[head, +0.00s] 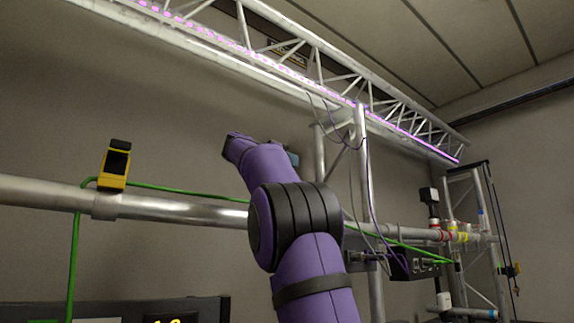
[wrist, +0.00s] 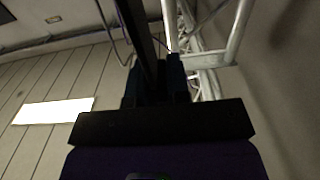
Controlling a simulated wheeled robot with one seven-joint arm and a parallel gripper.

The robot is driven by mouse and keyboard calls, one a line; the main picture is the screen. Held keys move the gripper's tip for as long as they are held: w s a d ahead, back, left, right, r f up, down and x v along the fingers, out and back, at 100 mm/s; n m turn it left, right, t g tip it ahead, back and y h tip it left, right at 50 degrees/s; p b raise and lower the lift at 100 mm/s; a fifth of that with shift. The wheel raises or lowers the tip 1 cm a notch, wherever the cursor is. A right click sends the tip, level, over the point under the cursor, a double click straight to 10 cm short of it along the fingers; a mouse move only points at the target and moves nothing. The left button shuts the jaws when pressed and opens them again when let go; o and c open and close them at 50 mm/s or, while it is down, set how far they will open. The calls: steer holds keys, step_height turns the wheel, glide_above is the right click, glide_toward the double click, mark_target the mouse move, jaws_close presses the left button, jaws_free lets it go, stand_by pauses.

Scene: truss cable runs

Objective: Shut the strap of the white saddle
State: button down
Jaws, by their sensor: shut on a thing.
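My gripper (wrist: 156,80) shows in the wrist view with its two dark fingers closed on a long dark strip (wrist: 139,30), which runs up out of the picture. I cannot tell whether this strip is the strap of the white saddle. In the head view my purple arm hides most of my gripper. A small white block (head: 443,300) at the lower right, on a low pipe, may be the white saddle; it is too small to tell whether its strap is open or shut.
A yellow saddle (head: 114,168) with a black top sits on the thick horizontal pipe (head: 180,208), beside a green cable (head: 75,250). A lit truss (head: 290,65) crosses overhead. A black clamp (head: 433,205) and dark box (head: 405,262) are at right.

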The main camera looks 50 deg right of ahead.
steer(key=s+a+f+m, duration=0.2)
steer(key=s+f+m, duration=0.9)
steer(key=m, duration=0.2)
steer(key=shift+s+a+m, duration=0.15)
steer(key=shift+m, duration=0.15)
stand_by(0.5)
steer(key=shift+f, duration=0.1)
steer(key=c, duration=1.1)
jaws_free()
steer(key=shift+f, duration=0.1)
